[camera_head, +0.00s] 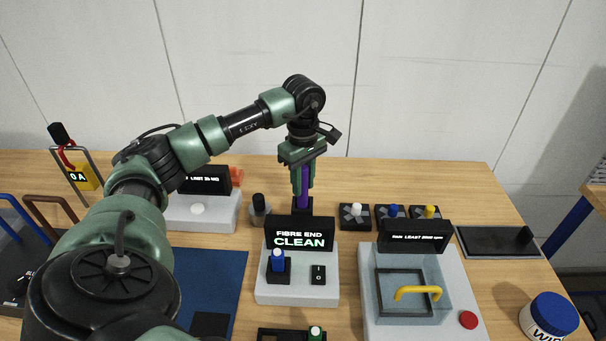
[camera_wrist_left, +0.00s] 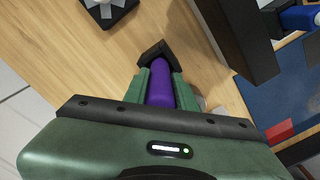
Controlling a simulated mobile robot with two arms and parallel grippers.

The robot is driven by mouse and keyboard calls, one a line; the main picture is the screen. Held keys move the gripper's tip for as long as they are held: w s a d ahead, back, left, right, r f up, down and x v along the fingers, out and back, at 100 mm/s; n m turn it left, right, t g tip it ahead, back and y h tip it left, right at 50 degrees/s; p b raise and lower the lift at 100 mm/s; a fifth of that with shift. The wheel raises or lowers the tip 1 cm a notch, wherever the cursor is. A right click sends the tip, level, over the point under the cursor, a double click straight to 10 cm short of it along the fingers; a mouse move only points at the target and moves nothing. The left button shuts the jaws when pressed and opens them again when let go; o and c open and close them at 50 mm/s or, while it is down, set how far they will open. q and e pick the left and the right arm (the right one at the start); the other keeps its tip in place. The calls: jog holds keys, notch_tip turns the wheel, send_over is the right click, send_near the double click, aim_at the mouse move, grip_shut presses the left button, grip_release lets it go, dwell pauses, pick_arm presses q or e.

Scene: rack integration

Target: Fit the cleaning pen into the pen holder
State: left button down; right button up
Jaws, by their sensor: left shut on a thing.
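The purple cleaning pen (camera_head: 306,181) is upright between the fingers of my left gripper (camera_head: 302,188), which is shut on it and points down. Below it, behind the fibre-end sign, stands a small black pen holder (camera_head: 301,204). The pen's lower end meets the holder in the head view; I cannot tell how deep it sits. In the left wrist view the pen (camera_wrist_left: 160,90) lies between the green fingers (camera_wrist_left: 159,82), with the black holder (camera_wrist_left: 153,52) right at its end. The holder's base is partly hidden by the sign. My right gripper is not in view.
The "FIBRE END CLEAN" sign (camera_head: 299,234) stands on a white unit (camera_head: 297,290) just in front of the holder. A dark knob (camera_head: 259,206) stands to its left. Several black blocks (camera_head: 354,217) stand to its right. A clear box with a yellow handle (camera_head: 417,293) is front right.

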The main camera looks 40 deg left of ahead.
aim_at(303, 167)
pick_arm(q)
jog(key=shift+f+b, duration=0.7)
jog(key=shift+f, duration=0.45)
jog(key=c, duration=1.1)
grip_release()
jog(key=shift+r, duration=0.1)
notch_tip(303, 167, up, 7)
jog(key=shift+b, duration=0.85)
jog(key=shift+r, duration=0.35)
